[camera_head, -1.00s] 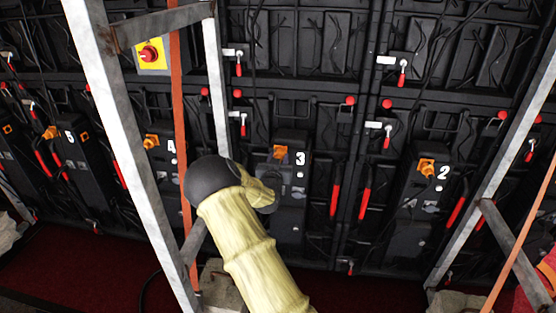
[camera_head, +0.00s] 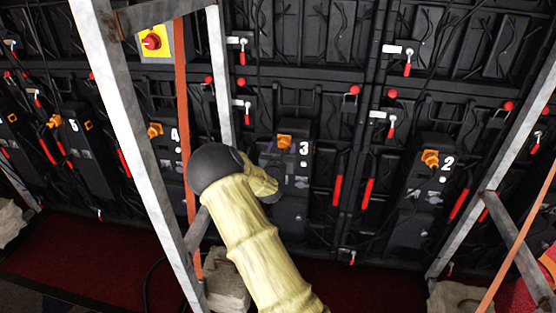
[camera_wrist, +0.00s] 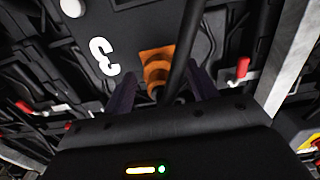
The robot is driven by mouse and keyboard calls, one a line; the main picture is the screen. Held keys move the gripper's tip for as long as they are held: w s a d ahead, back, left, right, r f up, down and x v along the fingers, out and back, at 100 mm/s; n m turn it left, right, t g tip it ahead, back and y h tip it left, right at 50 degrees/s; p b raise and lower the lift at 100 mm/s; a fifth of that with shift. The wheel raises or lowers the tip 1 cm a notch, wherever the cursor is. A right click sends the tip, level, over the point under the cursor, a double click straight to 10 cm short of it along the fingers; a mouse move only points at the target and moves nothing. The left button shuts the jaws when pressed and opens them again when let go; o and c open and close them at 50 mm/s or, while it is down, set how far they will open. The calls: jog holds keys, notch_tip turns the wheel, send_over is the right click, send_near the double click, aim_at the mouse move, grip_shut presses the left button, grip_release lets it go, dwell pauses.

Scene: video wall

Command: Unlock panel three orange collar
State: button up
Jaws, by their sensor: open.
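Panel three (camera_head: 294,185) is a black box with a white 3 on the video wall's back. Its orange collar (camera_head: 284,141) sits near the top left of the box. In the wrist view the orange collar (camera_wrist: 156,67) lies just beyond my gripper (camera_wrist: 163,88). The two dark fingers stand open, one on each side of the collar and a black cable (camera_wrist: 176,50). I cannot tell whether they touch it. The lower part of the collar is partly hidden by the cable and gripper body. In the head view my arm covers the gripper's fingers.
A grey metal frame (camera_head: 133,140) and an orange strap (camera_head: 184,120) stand left of my arm. Another frame (camera_head: 500,175) stands at right. Panel four (camera_head: 168,150) and panel two (camera_head: 428,180) flank panel three. Red-handled latches (camera_head: 337,188) and hanging cables surround it.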

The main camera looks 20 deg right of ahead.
jog(key=v, duration=1.7)
jog(key=shift+p, duration=0.45)
jog(key=shift+f, duration=0.1)
